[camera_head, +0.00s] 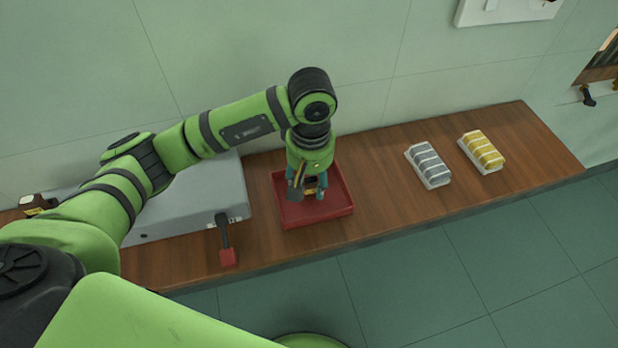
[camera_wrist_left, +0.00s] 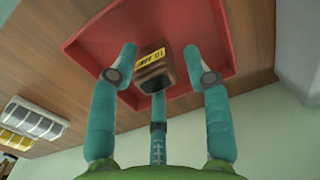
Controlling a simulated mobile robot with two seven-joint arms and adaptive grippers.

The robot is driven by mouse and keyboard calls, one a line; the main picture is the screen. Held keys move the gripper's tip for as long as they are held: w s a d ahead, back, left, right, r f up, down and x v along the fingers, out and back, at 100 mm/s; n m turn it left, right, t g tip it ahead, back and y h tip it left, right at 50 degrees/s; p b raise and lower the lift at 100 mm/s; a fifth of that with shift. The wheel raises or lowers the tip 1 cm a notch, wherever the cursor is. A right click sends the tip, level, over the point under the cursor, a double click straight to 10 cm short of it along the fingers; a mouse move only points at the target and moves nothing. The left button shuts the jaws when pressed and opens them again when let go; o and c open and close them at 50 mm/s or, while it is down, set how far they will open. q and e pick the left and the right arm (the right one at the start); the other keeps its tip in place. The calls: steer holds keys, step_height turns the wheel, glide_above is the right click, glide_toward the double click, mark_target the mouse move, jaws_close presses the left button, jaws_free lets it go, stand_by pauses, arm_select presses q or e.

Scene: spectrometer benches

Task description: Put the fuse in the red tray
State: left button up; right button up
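The red tray (camera_head: 338,208) lies on the wooden bench below my left gripper (camera_head: 308,190), and it fills the top of the left wrist view (camera_wrist_left: 95,45). The fuse (camera_wrist_left: 152,68), a small dark brown block with a yellow label, is between the teal fingers in the left wrist view, over the tray floor. The fingers are spread, with a gap visible at the fuse's right side. The fuse seems to rest in the tray, but its contact with the floor is hidden. In the head view the fingers mostly cover it. My right gripper is not in view.
A grey case (camera_head: 190,205) stands left of the tray, with a red-ended black lever (camera_head: 227,256) in front. A grey-striped block (camera_head: 428,164) and a yellow-striped block (camera_head: 481,151) lie to the right. The bench between tray and blocks is clear. A wall is behind.

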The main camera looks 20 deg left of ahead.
mark_target(310, 179)
arm_select(q)
steer(key=shift+r+p, duration=0.2)
steer(key=shift+p, duration=0.1)
steer(key=shift+r, duration=0.25)
step_height(310, 179, up, 11)
steer(key=b, duration=0.3)
steer(key=shift+r, duration=0.2)
steer(key=shift+w, duration=0.1)
